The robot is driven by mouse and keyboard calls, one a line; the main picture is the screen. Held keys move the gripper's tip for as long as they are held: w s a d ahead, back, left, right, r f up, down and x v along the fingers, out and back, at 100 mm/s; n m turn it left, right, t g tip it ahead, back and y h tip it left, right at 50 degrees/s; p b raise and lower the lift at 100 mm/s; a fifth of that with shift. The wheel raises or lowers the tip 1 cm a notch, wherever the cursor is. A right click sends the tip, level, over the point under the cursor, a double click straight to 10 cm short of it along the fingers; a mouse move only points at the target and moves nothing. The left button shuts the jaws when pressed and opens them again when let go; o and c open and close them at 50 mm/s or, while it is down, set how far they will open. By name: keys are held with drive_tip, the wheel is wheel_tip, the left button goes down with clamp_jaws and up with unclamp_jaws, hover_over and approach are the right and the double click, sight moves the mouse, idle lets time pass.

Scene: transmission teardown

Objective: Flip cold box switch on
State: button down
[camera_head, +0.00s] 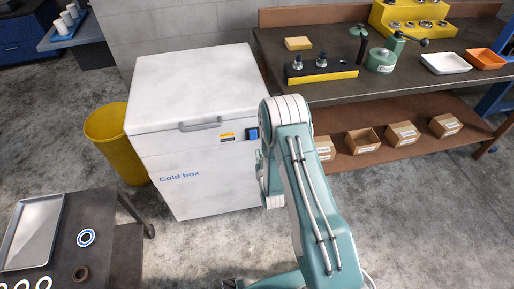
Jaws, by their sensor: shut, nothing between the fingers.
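The white cold box (200,95) stands upright on the floor at centre left, with its lid closed. A grey handle (200,124) is on the front edge of the lid. At the upper right of its front is a small blue and dark switch unit (252,133), with a yellow label (227,137) to its left. The switch's position is too small to tell. My teal arm rises just right of the switch and hides the box's right front edge.
A yellow bin (112,140) stands left of the box. A dark table (98,235) with a metal tray (32,232) and rings is at lower left. A workbench (335,92) with tools and a lower shelf of small boxes is at right. Floor in front of the box is clear.

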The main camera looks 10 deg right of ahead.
drive_tip(key=s, duration=0.3)
drive_tip(key=shift+s+r, duration=0.3)
drive_tip(key=shift+s, duration=0.05)
drive_tip(key=w+r+g, duration=0.2)
drive_tip(key=w+r, duration=0.2)
drive_tip(key=r, duration=0.7)
drive_tip(key=s+r+g, duration=0.4)
drive_tip(key=s+r, duration=0.1)
drive_tip(key=r, duration=0.8)
drive_tip(key=s+r+g, duration=0.2)
drive_tip(key=s+r, duration=0.2)
drive_tip(key=s, duration=0.5)
drive_tip(key=s+r+g, duration=0.1)
drive_tip(key=s+r, duration=0.3)
drive_tip(key=s, duration=0.6)
drive_tip(key=s+r+g, duration=0.2)
drive_tip(key=s+r, duration=0.2)
drive_tip(key=s, duration=0.5)
drive_tip(key=shift+s+g, duration=0.15)
drive_tip(key=shift+g, duration=0.15)
